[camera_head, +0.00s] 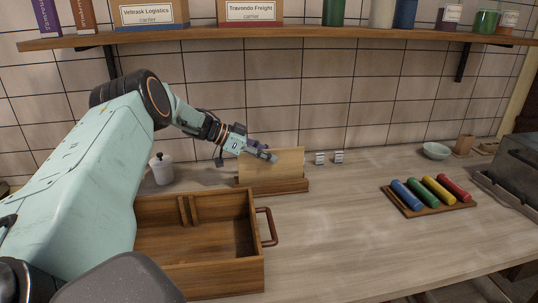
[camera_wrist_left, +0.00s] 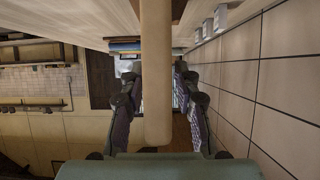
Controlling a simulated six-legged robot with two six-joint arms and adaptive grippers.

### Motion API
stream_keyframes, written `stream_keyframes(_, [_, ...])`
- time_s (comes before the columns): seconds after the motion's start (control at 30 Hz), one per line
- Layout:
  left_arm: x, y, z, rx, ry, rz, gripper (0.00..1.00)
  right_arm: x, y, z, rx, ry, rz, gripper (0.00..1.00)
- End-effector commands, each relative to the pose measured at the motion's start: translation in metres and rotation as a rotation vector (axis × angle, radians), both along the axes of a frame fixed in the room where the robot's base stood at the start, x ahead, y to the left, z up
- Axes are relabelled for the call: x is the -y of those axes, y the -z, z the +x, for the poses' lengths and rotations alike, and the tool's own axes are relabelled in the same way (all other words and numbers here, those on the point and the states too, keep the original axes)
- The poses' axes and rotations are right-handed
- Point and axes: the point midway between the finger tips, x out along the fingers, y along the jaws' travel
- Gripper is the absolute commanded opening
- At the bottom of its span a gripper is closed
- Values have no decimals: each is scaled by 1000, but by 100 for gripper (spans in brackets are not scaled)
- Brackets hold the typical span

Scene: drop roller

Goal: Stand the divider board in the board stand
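The divider board (camera_head: 285,161) is a thin, light wooden panel. It stands roughly upright in the wooden board stand (camera_head: 285,187), with its lower edge hidden by the stand's front. My left gripper (camera_head: 264,154) is at the board's upper left part, one finger in front of it. In the left wrist view the board (camera_wrist_left: 156,80) appears edge-on between the two fingers of my left gripper (camera_wrist_left: 157,105). The fingers look spread wider than the board, with a narrow gap showing on the right side. My right gripper is not in view.
An open wooden drawer box (camera_head: 258,240) with a handle stands in front of the stand. A white lidded jar (camera_head: 162,169) is left of it. A tray with colored rollers (camera_head: 433,207) lies further right. The counter between is clear.

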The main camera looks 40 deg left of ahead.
Motion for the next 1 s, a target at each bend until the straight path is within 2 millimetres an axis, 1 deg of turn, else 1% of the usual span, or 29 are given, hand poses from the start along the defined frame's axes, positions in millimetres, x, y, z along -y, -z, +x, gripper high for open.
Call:
stream_keyframes(0.03, [-5, -7, -5, 3, -3, -1, 31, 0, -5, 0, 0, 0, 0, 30])
stream_keyframes(0.3, [-36, -36, -43, 5, -4, -3, 31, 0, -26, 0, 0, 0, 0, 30])
stream_keyframes(0.5, [-54, -51, -66, 3, -3, -2, 31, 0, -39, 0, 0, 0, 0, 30])
stream_keyframes(0.7, [-62, -56, -77, 1, -1, -1, 31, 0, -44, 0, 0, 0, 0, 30])
stream_keyframes(1.0, [-63, -55, -78, 0, -1, 0, 31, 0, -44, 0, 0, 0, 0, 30])
